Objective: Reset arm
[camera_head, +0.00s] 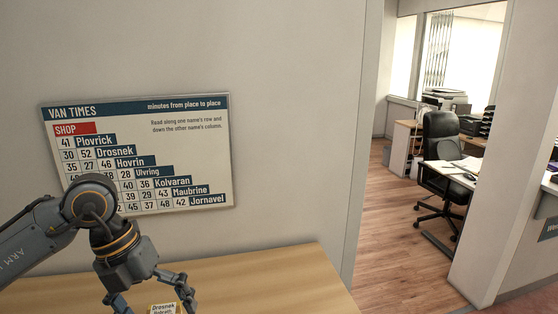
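My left arm comes in from the left in the head view. Its gripper (153,303) points down over the wooden counter at the bottom edge, with its two fingers spread apart. The lower ends of the fingers are cut off by the frame. A small thing with a pale label reading "Drosnek" (163,308) shows between the fingers. Only its top is visible, and bare counter shows between it and the left finger. My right gripper is not in view.
The wooden counter (265,280) is bare to the right of the gripper. A "VAN TIMES" board (190,150) hangs on the wall behind, partly hidden by my arm. A doorway at right opens onto an office with a black chair (440,150) and desk.

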